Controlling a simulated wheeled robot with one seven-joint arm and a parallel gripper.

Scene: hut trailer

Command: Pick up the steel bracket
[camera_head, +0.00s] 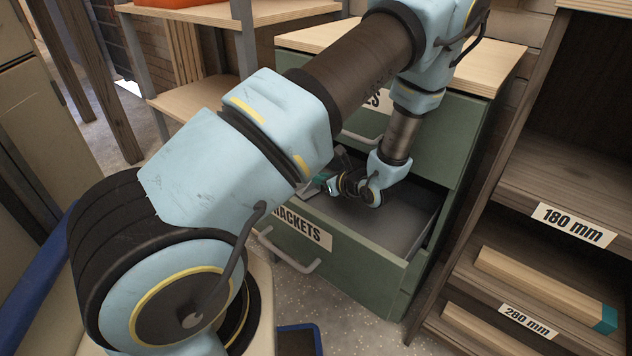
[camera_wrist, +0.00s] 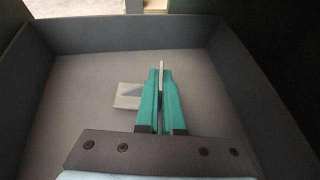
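The steel bracket (camera_wrist: 127,96) is a light grey angled piece in the wrist view. One flat leg shows to the left of my gripper (camera_wrist: 161,85), and a thin upright leg stands between its two teal fingers. The fingers are close together, one on each side of that leg, and look shut on it. In the head view my gripper (camera_head: 321,179) is inside the open drawer (camera_head: 345,262), whose label is partly hidden and reads "RACKETS". I cannot tell whether the bracket touches the drawer floor.
The drawer walls (camera_wrist: 55,65) surround my gripper, and the drawer floor around it is bare. The green cabinet (camera_head: 455,130) has a closed drawer above. A wooden shelf unit (camera_head: 490,215) with labelled timber stands close on the right. A wooden rack (camera_head: 190,100) stands at the back left.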

